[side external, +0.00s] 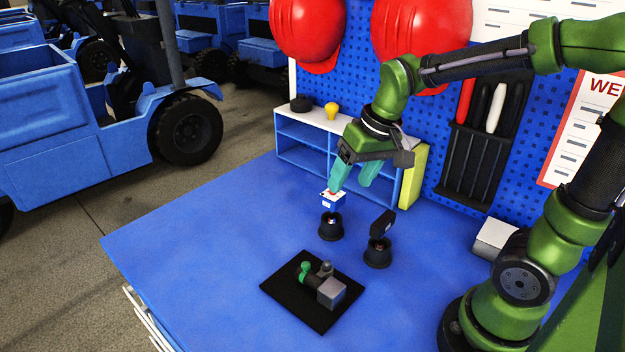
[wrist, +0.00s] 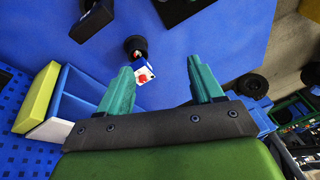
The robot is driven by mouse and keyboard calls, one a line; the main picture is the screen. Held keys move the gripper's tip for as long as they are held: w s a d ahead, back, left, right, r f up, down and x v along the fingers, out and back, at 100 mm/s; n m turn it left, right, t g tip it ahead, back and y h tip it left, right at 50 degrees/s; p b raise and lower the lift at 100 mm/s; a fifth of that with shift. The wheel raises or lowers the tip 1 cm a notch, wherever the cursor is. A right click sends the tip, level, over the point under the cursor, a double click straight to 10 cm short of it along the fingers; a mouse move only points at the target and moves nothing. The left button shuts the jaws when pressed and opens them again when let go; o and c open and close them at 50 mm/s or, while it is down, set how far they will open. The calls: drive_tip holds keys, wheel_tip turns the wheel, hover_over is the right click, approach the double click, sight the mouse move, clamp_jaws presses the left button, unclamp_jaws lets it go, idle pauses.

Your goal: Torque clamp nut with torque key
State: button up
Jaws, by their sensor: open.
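My gripper (side external: 351,183) has teal fingers and hangs open above a blue-and-white tool (side external: 332,200) with a red spot. That tool stands upright in a round black holder (side external: 330,231). In the wrist view the same tool (wrist: 142,67) lies between and just beyond the fingertips of my gripper (wrist: 158,63), apart from both. A second, dark square-headed tool (side external: 382,223) stands in another black holder (side external: 377,255). I cannot tell which is the torque key. A clamp fixture (side external: 325,284) with a green knob and a grey block sits on a black mat (side external: 285,305); its nut is too small to make out.
A blue shelf (side external: 300,138) with a white top stands behind the holders, a yellow-green block (side external: 414,175) at its right end. A yellow object (side external: 331,111) and a dark round object (side external: 301,104) sit on top. A white-grey box (side external: 494,239) lies at right. The table's left is clear.

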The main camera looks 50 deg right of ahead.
sight(333, 199)
drive_tip(key=w+d+f+g, duration=0.1)
drive_tip(key=w, duration=0.1)
drive_tip(key=w+d+f+n+g, duration=0.1)
drive_tip(key=w+d+f, duration=0.1)
drive_tip(key=w, duration=0.1)
drive_tip(key=w+d+f+n+g+h, duration=0.1)
drive_tip(key=w+d+f, duration=0.1)
drive_tip(key=w, duration=0.1)
drive_tip(key=shift+d+f, duration=0.15)
drive_tip(key=shift+d, duration=0.05)
drive_tip(key=shift+w+d+r+n, duration=0.5)
drive_tip(key=shift+w+n, duration=0.1)
drive_tip(key=shift+n, duration=0.3)
drive_tip(key=shift+s+a+f, duration=0.1)
drive_tip(key=shift+f, duration=4.4)
drive_tip(key=c, duration=1)
